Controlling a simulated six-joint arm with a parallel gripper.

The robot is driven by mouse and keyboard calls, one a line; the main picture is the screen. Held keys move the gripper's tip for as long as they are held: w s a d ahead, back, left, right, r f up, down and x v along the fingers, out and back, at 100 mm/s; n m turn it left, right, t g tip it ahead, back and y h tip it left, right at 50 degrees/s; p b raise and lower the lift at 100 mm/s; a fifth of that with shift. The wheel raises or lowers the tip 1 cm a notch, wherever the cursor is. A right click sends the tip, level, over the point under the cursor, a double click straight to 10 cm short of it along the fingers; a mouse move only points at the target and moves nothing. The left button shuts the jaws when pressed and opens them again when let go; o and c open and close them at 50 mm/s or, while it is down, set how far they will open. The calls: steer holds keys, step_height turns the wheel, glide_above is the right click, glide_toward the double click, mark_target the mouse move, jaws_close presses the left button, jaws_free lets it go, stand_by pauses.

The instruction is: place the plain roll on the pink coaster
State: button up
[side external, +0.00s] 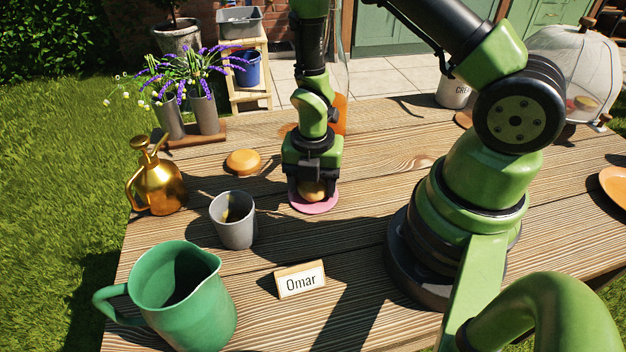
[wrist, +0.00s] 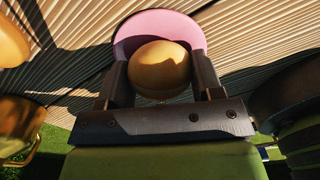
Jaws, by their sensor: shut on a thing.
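The plain roll (wrist: 160,68) is a smooth golden-brown bun between the two fingers of my gripper (wrist: 160,85). In the side external view the roll (side external: 312,190) shows low between the fingers of my gripper (side external: 313,187), which points down. The pink coaster (side external: 318,208) is a flat round disc on the table directly under the gripper. In the wrist view the coaster (wrist: 160,24) shows behind the roll. My gripper is shut on the roll. I cannot tell whether the roll touches the coaster.
An orange-brown round item (side external: 243,162) lies left of my gripper. A grey cup (side external: 234,222), a gold sprayer (side external: 158,185), a green pitcher (side external: 185,295) and an "Omar" name card (side external: 300,281) stand around. Flower pots (side external: 203,113) are at the back left.

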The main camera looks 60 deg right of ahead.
steer(key=o, duration=0.9)
steer(key=shift+f, duration=0.1)
step_height(320, 180, up, 24)
steer(key=s+a+m+t, duration=0.2)
steer(key=s+m+t, duration=0.15)
steer(key=m, duration=0.95)
steer(key=s+a+r+m+t+y, duration=0.2)
steer(key=s+r+m, duration=0.4)
steer(key=m, duration=0.7)
steer(key=shift+s+r+m+t, duration=0.2)
steer(key=shift+m+t, duration=0.1)
steer(key=shift+t, duration=0.55)
steer(key=shift+a, duration=0.1)
